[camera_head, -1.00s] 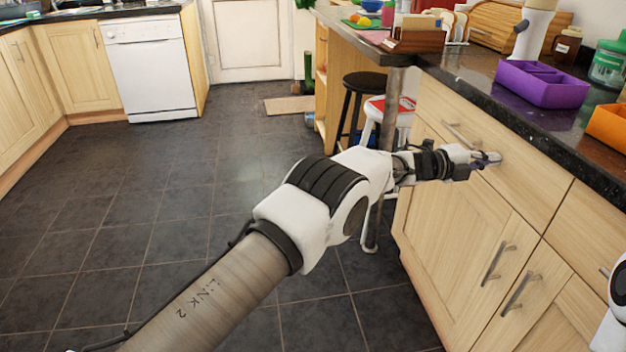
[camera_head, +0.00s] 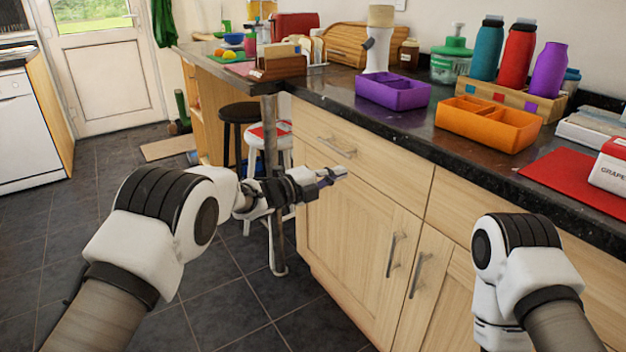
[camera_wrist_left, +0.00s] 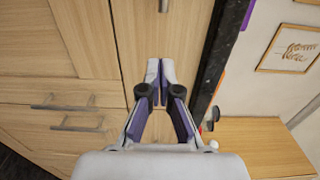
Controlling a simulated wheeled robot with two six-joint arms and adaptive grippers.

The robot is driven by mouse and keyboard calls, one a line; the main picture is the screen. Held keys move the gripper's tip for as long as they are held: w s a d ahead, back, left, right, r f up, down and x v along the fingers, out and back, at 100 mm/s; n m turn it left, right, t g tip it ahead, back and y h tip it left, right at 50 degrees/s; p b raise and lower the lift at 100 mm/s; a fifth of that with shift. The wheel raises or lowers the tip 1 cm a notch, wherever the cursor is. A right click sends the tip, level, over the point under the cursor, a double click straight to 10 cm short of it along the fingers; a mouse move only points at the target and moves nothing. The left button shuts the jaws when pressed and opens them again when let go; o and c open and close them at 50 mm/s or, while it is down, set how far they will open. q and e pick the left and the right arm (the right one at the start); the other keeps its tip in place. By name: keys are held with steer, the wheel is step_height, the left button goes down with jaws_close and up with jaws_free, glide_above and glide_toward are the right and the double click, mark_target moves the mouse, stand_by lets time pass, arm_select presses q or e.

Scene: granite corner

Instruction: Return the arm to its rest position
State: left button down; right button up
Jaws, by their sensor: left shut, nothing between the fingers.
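My left arm comes in from the left of the head view. Its gripper (camera_head: 334,176) is shut and empty in front of the upper drawer front (camera_head: 400,172), below the counter edge. In the left wrist view the left gripper's fingertips (camera_wrist_left: 160,72) meet, with nothing between them, over the wooden cabinet fronts. I cannot tell the exact gap between the fingers and the drawer front. My right arm shows at the lower right of the head view; its gripper is out of view.
The dark granite counter (camera_head: 415,122) overhangs the cabinets. On it stand a purple tray (camera_head: 392,92), an orange tray (camera_head: 487,122) and several bottles. A black stool (camera_head: 240,113) and a white stool (camera_head: 268,138) stand behind the left gripper. Open tiled floor (camera_head: 110,190) lies at left.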

arm_select(q)
steer(key=s+a+f+n+y, duration=0.2)
steer(key=s+a+f+n, duration=0.15)
steer(key=a+f, duration=0.35)
steer(key=s+a+f+n+y, duration=0.2)
steer(key=s+a+f, duration=0.2)
steer(key=f, duration=0.6)
steer(key=s+a+f+n+g+y, duration=0.1)
steer(key=s+a+f+n+y, duration=0.1)
steer(key=s+a+f+n, duration=0.35)
steer(key=s+a+f+n+g+y, duration=0.1)
steer(key=s+a+f+n+y, duration=0.15)
steer(key=s+f, duration=0.5)
steer(key=s+a+f+n+g+y, duration=0.1)
steer(key=s+a+f+n+y, duration=0.2)
steer(key=s+f, duration=0.35)
steer(key=s+a+n+g+y, duration=0.2)
steer(key=s+a+n+g, duration=0.35)
steer(key=s, duration=0.75)
steer(key=s+a+n+g+y, duration=0.2)
steer(key=s+n, duration=0.6)
steer(key=s, duration=0.5)
step_height(320, 180, up, 23)
steer(key=p, duration=2.3)
steer(key=shift+a+p, duration=0.15)
steer(key=shift+p, duration=0.25)
